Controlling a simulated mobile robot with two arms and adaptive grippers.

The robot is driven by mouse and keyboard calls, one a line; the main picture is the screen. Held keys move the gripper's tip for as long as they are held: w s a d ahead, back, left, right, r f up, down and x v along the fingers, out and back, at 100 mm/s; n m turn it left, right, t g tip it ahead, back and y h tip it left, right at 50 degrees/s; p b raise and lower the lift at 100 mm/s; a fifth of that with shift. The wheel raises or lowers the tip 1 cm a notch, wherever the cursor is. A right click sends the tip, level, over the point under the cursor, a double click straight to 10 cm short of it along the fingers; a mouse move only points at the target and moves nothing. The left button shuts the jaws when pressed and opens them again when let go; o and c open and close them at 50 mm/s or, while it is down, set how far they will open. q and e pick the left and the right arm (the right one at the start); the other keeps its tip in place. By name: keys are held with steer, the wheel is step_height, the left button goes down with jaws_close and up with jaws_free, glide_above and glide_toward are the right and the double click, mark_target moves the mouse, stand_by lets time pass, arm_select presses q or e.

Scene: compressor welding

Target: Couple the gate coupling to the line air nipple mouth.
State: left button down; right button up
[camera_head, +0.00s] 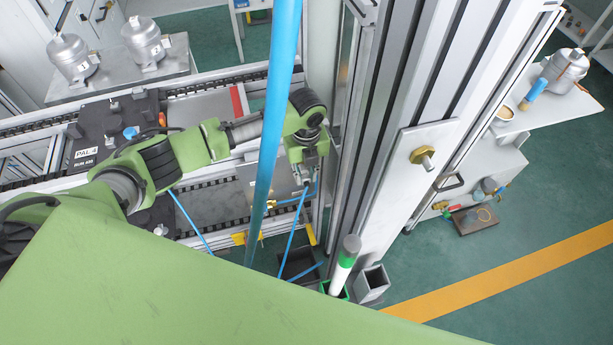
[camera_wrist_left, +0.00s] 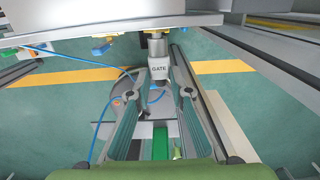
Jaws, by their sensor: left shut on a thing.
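The gate coupling (camera_wrist_left: 159,70) is a grey cylinder marked GATE. It sits between the fingertips of my left gripper (camera_wrist_left: 168,92), which is shut on it, with a blue hose (camera_wrist_left: 112,83) close by. In the head view my left gripper (camera_head: 304,178) points down beside the tall column, and a blue hose (camera_head: 294,222) hangs below it. In the wrist view the coupling's far end is close to the edge of a pale plate (camera_wrist_left: 100,33); I cannot tell whether they touch. I cannot make out the line air nipple mouth for certain. My right gripper is not in view.
A brass fitting (camera_head: 424,157) projects from the column's white plate (camera_head: 395,190). A dark bin (camera_head: 299,266) and a green-and-white cylinder (camera_head: 345,262) stand below. A thick blue hose (camera_head: 276,110) crosses the view. Silver compressors (camera_head: 144,40) stand at the back left. Green floor lies right.

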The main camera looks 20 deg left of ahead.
arm_select(q)
steer(key=shift+w+a, duration=0.15)
steer(key=shift+w, duration=0.1)
stand_by(0.5)
steer(key=c, duration=1.8)
jaws_free()
steer(key=shift+o, duration=0.2)
